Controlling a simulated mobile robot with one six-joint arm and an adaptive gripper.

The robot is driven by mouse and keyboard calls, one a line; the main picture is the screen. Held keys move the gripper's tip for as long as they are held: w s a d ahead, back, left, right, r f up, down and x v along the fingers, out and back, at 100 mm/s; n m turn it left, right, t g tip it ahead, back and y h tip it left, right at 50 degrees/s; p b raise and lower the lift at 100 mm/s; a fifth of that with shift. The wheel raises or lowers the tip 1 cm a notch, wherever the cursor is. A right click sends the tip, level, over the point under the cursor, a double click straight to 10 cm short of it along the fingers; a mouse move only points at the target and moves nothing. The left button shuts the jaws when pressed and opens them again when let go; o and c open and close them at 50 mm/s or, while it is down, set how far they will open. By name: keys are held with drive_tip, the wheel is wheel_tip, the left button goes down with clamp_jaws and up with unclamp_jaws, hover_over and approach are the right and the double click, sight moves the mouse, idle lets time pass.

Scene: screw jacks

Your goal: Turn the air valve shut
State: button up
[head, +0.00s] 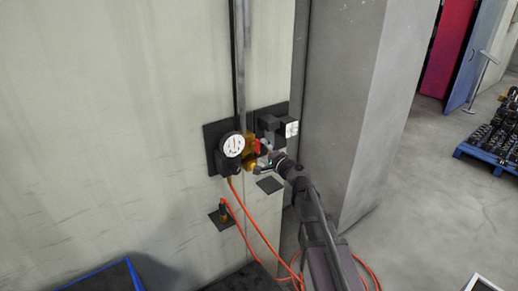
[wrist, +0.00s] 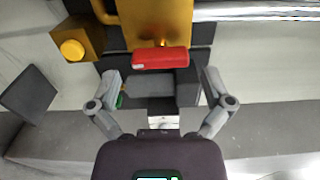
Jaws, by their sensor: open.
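The air valve has a red handle (head: 257,146) on a brass-yellow body (head: 249,151), mounted on a dark plate on the wall. In the wrist view the red handle (wrist: 160,58) lies crosswise below the yellow body (wrist: 160,22). My gripper (head: 266,162) is at the valve, just to the lower right of the handle in the head view. In the wrist view my gripper (wrist: 161,78) has its two fingers spread wide, one on each side, with the handle just beyond the gap between the tips. Nothing is held. Whether a finger touches the handle I cannot tell.
A round gauge (head: 232,145) sits left of the valve, and a dark fitting with a white face (head: 291,129) sits right. An orange hose (head: 262,232) hangs below. A vertical pipe (head: 240,65) runs above. A grey pillar (head: 362,120) stands close on the right.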

drive_tip(key=v, duration=0.9)
drive_tip(key=shift+w, duration=0.1)
drive_tip(key=s+a+f+n+g+h+b, duration=0.1)
drive_tip(key=s+f+n+g+b, duration=0.3)
drive_tip(key=f, duration=0.5)
drive_tip(key=s+a+f+n+g+b, duration=0.2)
drive_tip(key=s+f+n+g, duration=0.25)
drive_tip(key=f, duration=0.35)
drive_tip(key=s+d+f+n+g+h+b, duration=0.3)
drive_tip(key=s+d+f+g+h+b, duration=0.3)
drive_tip(key=s+d+f+h, duration=0.3)
drive_tip(key=s+d+f, duration=0.1)
drive_tip(key=s+f, duration=0.2)
drive_tip(key=f, duration=0.1)
drive_tip(key=shift+s+d+f, duration=0.25)
drive_tip(key=shift+d+f, duration=0.05)
drive_tip(key=shift+d, duration=0.1)
